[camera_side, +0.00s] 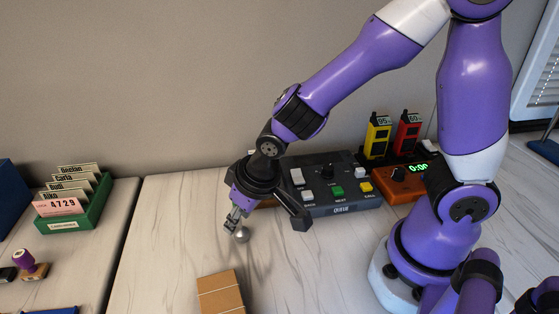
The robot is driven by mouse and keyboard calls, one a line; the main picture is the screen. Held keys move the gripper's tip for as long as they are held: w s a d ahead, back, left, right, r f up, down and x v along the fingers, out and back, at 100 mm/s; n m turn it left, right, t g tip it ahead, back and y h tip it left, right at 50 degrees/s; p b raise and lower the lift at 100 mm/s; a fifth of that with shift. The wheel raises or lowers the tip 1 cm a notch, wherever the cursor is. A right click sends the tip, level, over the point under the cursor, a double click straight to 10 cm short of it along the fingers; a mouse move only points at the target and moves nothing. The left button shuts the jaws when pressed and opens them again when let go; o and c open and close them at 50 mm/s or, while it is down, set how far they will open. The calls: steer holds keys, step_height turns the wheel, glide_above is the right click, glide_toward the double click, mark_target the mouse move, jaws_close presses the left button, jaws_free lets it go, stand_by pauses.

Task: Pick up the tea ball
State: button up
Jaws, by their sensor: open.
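The tea ball (241,235) is a small shiny metal sphere on the pale marbled table (160,240), near the middle of the side view. My gripper (234,227) points down at it from above and slightly left. Its jaws are open, and the fingertips are right at the ball's upper left side. Whether the fingers touch the ball or straddle it, I cannot tell. The far finger is partly hidden.
A brown cardboard box (221,293) lies in front of the ball. A dark button panel (339,186) stands behind to the right, with an orange timer (398,187) beside it. A green card tray (76,215) is far left. Table left of the ball is clear.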

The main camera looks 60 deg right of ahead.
steer(key=shift+w+f, duration=0.1)
steer(key=shift+f, duration=0.2)
jaws_close()
steer(key=shift+r, duration=0.15)
